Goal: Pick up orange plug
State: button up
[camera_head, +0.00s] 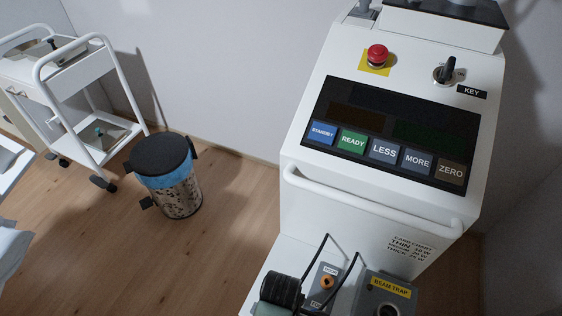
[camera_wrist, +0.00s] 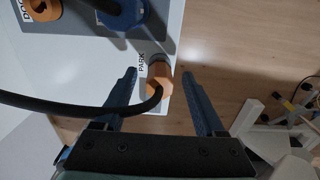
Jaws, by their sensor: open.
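The orange plug (camera_wrist: 158,80) shows in the wrist view beside the PARK label, at the edge of a pale panel, with a black cable curving from it to the left. My gripper (camera_wrist: 159,74) is open, with one blue finger on each side of the plug. Gaps show between the plug and both fingers. Whether the fingertips are level with the plug in depth is unclear. In the head view I cannot make out this plug or the fingers.
Another orange fitting (camera_wrist: 42,9) and a blue round part (camera_wrist: 122,12) sit close by on the panel. The white console (camera_head: 400,215) stands behind, with a handrail (camera_head: 370,202) and a BEAM TRAP box (camera_head: 389,287). A bin (camera_head: 168,185) and trolley (camera_head: 75,75) stand left.

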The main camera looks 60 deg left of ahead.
grip_shut()
dwell(0.3)
